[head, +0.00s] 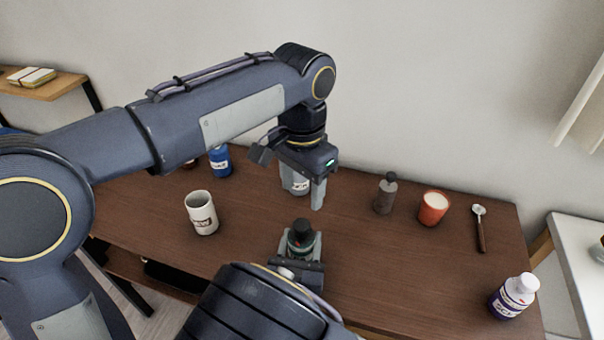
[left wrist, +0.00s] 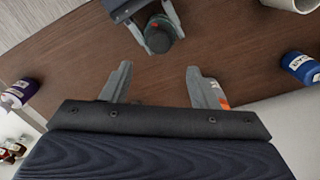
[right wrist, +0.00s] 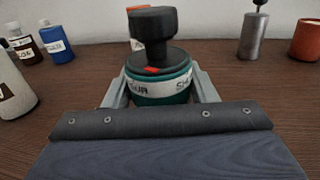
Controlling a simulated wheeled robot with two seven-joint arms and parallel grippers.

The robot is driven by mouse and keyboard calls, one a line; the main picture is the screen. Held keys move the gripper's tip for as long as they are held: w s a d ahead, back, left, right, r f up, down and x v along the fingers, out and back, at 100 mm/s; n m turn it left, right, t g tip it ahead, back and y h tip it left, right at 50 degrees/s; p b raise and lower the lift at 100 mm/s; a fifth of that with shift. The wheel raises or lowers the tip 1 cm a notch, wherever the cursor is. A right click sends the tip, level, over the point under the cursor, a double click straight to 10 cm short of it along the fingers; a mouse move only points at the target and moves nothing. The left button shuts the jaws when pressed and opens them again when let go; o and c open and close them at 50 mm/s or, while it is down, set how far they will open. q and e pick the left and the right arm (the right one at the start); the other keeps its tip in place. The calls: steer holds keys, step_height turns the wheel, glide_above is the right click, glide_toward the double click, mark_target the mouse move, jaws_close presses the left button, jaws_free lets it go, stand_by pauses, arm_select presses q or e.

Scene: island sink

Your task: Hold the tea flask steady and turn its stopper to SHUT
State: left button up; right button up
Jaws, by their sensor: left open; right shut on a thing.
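The tea flask (right wrist: 160,88) stands upright on the table, green with a white lettered band and a dark top. The band reads "SH" at right and "UR" at left, cut off by the fingers. My right gripper (head: 299,243) is shut around the flask's body. My left gripper (head: 302,195) is open and empty, beyond the flask in the head view. In the left wrist view the stopper (left wrist: 158,38) lies ahead of its fingertips, apart.
A white mug (head: 202,213) and blue bottle (head: 220,162) stand at left. A labelled container (head: 295,182) is partly hidden behind my left gripper. A grey bottle (head: 386,193), orange cup (head: 433,208), spoon (head: 480,228) and white-capped bottle (head: 513,296) are at right. Table between flask and spoon is clear.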

arm_select(q)
steer(key=shift+r, duration=1.45)
arm_select(e)
steer(key=o, duration=1.1)
